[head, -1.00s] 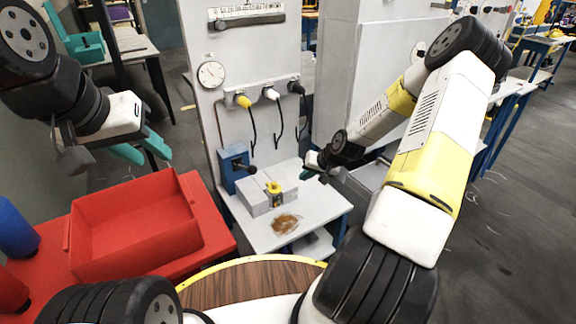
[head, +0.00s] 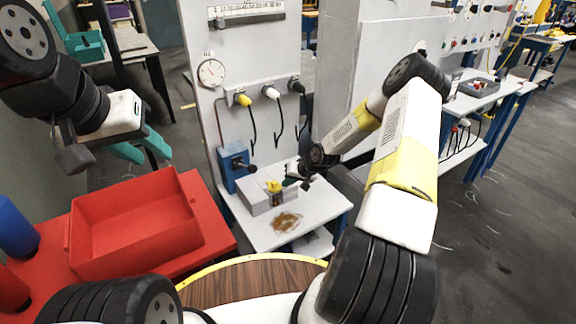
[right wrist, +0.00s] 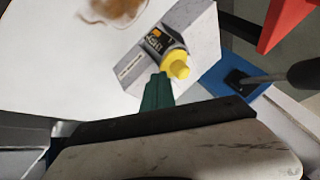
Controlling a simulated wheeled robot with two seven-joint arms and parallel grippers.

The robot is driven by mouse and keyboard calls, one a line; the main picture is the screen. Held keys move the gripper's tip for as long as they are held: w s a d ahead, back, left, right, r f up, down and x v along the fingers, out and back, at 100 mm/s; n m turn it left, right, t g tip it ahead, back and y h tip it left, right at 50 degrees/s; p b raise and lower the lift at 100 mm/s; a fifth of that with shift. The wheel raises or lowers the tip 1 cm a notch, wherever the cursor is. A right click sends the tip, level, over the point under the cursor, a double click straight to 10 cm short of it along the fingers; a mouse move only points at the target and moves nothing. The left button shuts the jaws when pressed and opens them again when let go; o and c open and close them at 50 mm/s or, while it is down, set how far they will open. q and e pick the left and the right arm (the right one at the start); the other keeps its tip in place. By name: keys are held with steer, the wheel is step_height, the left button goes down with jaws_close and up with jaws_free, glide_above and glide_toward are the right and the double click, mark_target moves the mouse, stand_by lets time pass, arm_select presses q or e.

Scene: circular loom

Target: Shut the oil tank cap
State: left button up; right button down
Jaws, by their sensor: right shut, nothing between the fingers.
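The yellow oil tank cap (head: 274,186) is at the grey box-like tank (head: 256,198) on the white bench. My right gripper (head: 290,182) is shut and empty, just right of the cap. In the right wrist view its green fingertips (right wrist: 157,90) are close to the cap; I cannot tell whether they touch it. My left gripper (head: 142,150) is open and empty, raised at the left.
A blue box with a dark lever (head: 236,165) stands left of the tank. A brown stain (head: 286,222) is on the white bench (head: 258,235). A red tray (head: 130,220) is at left. Cables and a gauge (head: 211,73) are on the panel behind.

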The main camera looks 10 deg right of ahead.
steer(key=shift+w+a, duration=0.1)
steer(key=shift+a, duration=0.5)
steer(key=shift+a, duration=0.1)
